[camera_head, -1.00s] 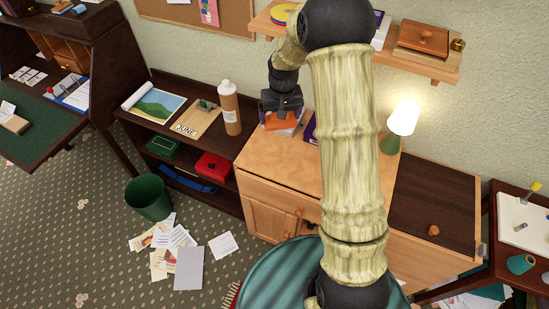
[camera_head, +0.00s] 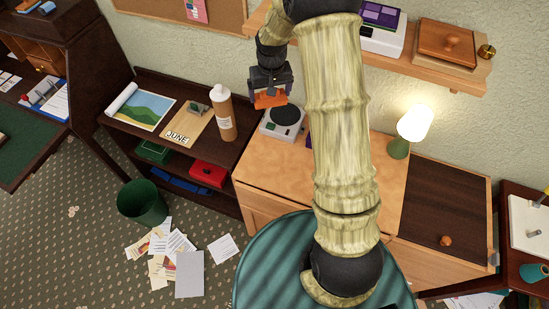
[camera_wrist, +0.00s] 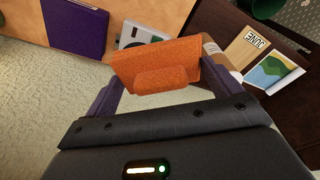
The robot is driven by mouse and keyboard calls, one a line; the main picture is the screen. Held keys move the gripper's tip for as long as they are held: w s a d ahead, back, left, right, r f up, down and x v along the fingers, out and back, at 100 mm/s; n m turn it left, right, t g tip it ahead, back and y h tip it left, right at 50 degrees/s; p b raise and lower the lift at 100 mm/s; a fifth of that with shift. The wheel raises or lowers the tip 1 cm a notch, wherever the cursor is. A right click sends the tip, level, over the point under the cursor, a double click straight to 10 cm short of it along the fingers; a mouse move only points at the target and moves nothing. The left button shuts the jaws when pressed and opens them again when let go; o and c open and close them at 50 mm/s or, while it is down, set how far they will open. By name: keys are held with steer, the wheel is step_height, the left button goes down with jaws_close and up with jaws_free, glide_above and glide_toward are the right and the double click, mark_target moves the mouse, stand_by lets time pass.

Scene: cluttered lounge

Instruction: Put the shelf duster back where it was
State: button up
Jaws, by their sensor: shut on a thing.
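An orange block (camera_head: 270,99), which I take to be the shelf duster, is held in my gripper (camera_head: 268,92). It is raised in front of the wall, and in the head view it shows just above and left of a white device with a round black top (camera_head: 283,122). In the wrist view the orange block (camera_wrist: 155,62) sits between the two purple fingers of my gripper (camera_wrist: 158,78). The wall shelf (camera_head: 425,70) is at the upper right. My arm hides part of the shelf and of the cabinet top.
The wooden cabinet (camera_head: 265,165) carries the white device, a purple book (camera_wrist: 75,25) and a lit lamp (camera_head: 414,125). A bottle (camera_head: 224,115) stands on the dark shelf unit to the left. A wooden box (camera_head: 446,42) and a white-and-purple item (camera_head: 380,28) occupy the wall shelf.

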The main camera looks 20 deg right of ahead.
steer(key=shift+w, duration=0.1)
steer(key=shift+s+r, duration=0.1)
steer(key=shift+s, duration=0.1)
steer(key=s+f+m+b, duration=0.1)
steer(key=s+f, duration=0.3)
steer(key=f, duration=0.4)
steer(key=s+f+m+b, duration=0.1)
steer(key=s+f, duration=0.4)
steer(key=f, duration=0.3)
steer(key=shift+s+m, duration=0.3)
steer(key=shift+m, duration=0.1)
steer(key=shift+f, duration=0.15)
step_height(320, 180, down, 5)
steer(key=shift+r+p, duration=0.1)
steer(key=shift+p, duration=0.5)
steer(key=shift+f, duration=0.45)
